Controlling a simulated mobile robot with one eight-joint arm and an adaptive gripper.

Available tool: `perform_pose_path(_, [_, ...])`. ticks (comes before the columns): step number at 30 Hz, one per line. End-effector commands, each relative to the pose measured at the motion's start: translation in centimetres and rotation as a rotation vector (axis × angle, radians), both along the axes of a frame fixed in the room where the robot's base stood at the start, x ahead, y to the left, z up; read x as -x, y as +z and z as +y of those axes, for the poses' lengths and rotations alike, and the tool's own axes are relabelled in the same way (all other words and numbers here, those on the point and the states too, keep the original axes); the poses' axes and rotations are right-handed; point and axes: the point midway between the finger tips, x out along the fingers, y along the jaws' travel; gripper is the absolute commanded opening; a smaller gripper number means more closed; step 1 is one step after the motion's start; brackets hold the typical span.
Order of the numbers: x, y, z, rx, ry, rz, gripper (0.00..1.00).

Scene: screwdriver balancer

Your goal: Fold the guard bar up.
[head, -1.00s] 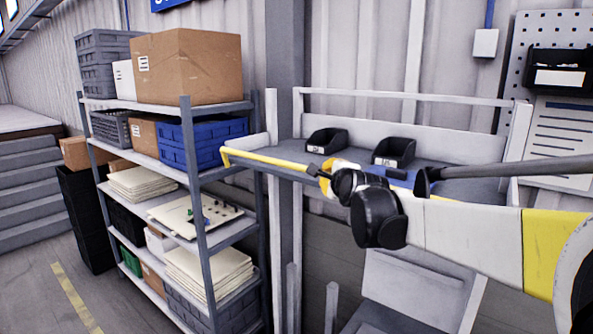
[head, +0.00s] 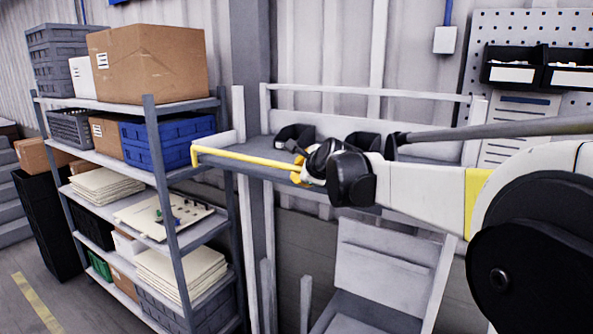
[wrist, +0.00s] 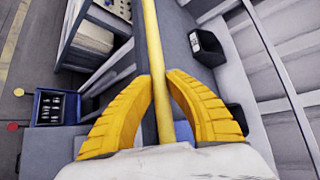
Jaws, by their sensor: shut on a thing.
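The guard bar (head: 240,158) is a thin yellow bar with a short bent end at its left. It lies low and roughly level along the front edge of the grey bench. My gripper (head: 299,171) is at the bar's right visible part, with yellow fingers closed around it. In the wrist view the bar (wrist: 152,38) runs from the top edge down between the two ribbed fingers of my gripper (wrist: 160,80). The bar's right part and its pivot are hidden behind my gripper and arm.
A grey shelf rack (head: 155,140) with boxes and crates stands close left of the bar's end. Black bins (head: 293,137) sit on the bench (head: 255,150), under a white rail (head: 365,91). A light-coloured chair-like panel (head: 385,258) stands below. Space above the bar looks clear.

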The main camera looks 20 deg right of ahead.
Motion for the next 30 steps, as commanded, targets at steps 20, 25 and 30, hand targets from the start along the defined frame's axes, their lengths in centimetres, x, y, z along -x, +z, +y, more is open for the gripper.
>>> perform_pose_path(20, [2.3,1.0,0.1,0.001,-0.002,-0.001,0.39])
perform_pose_path(25, [5.8,2.5,0.5,0.0,-0.003,-0.001,0.39])
perform_pose_path(30, [8.8,3.9,0.8,0.001,-0.002,0.0,0.39])
